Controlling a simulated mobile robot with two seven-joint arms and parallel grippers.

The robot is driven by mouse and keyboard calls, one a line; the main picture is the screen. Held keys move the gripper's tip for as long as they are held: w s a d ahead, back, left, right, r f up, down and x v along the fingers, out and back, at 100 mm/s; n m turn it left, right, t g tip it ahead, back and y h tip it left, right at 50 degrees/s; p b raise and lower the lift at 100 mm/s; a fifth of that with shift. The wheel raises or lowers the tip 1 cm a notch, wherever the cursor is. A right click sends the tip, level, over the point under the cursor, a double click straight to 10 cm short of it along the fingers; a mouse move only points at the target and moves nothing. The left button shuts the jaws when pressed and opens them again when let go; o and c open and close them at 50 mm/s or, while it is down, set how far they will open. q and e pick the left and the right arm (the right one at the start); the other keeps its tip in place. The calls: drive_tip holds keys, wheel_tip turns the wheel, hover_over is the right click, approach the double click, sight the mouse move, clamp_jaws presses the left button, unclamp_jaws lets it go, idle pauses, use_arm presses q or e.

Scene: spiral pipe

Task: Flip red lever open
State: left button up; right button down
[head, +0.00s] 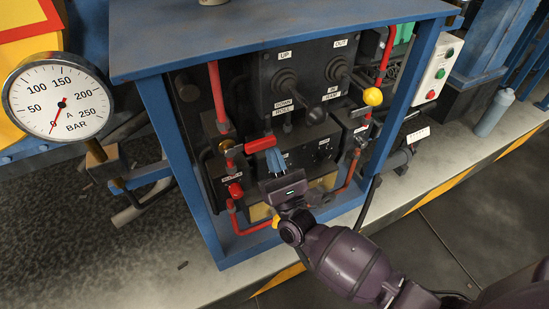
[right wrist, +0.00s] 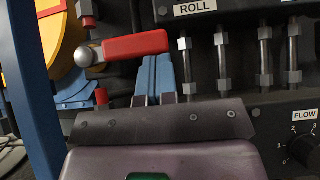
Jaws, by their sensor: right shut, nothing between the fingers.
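The red lever (head: 259,145) sticks out to the right from a brass-coloured pivot on a vertical red pipe, roughly level. In the right wrist view the red lever (right wrist: 137,45) extends right from a round metal knob. My right gripper (head: 272,160) has its blue fingers just below the lever's free right end. The right gripper (right wrist: 156,62) also shows in the wrist view, its fingers pressed together and empty, with tips at the lever's lower edge. I cannot tell whether they touch it. My left gripper is not in view.
A black control box (head: 300,75) with joysticks hangs above the lever. The blue frame (head: 182,165) stands left of the pipes. A pressure gauge (head: 58,98) is at far left. Open floor lies at lower right.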

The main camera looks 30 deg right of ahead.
drive_tip(key=shift+r+y, duration=0.1)
drive_tip(key=shift+y, duration=0.2)
